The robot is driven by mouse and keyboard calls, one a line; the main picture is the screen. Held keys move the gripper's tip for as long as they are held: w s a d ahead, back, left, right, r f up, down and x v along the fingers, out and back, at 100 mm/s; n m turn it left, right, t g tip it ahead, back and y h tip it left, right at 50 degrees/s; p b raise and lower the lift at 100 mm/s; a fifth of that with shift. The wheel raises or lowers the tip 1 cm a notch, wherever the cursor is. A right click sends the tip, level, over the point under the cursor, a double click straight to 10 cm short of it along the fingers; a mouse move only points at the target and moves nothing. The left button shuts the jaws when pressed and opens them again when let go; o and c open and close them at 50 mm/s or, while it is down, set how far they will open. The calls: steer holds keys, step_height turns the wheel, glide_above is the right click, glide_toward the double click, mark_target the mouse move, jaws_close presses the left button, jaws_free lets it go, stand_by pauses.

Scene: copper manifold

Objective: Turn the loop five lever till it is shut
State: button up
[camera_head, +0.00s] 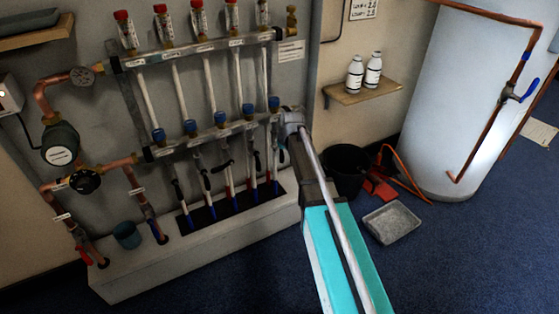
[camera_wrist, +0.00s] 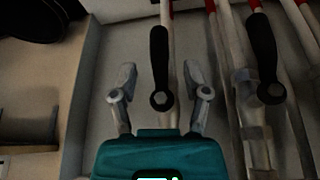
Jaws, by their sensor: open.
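The loop five lever (camera_wrist: 159,62) is a black handle on a round pivot, at the end of the row in the wrist view. It lies along its pale pipe. My gripper (camera_wrist: 161,84) is open, with one grey finger on each side of the lever's pivot end. A gap shows between each finger and the lever, so I see no contact. In the head view my gripper (camera_head: 288,128) is at the right end of the manifold's lower bar (camera_head: 205,137). The loop five lever is hard to make out there beside my gripper.
A neighbouring black lever (camera_wrist: 262,48) is close to the right of my gripper in the wrist view. A black bucket (camera_head: 346,171), orange-red items (camera_head: 381,188) and a grey tray (camera_head: 392,222) are on the floor at right. The blue floor in front is clear.

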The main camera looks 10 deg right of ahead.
mark_target(282, 154)
steer(key=shift+b+x, duration=1.15)
steer(key=shift+x, duration=0.4)
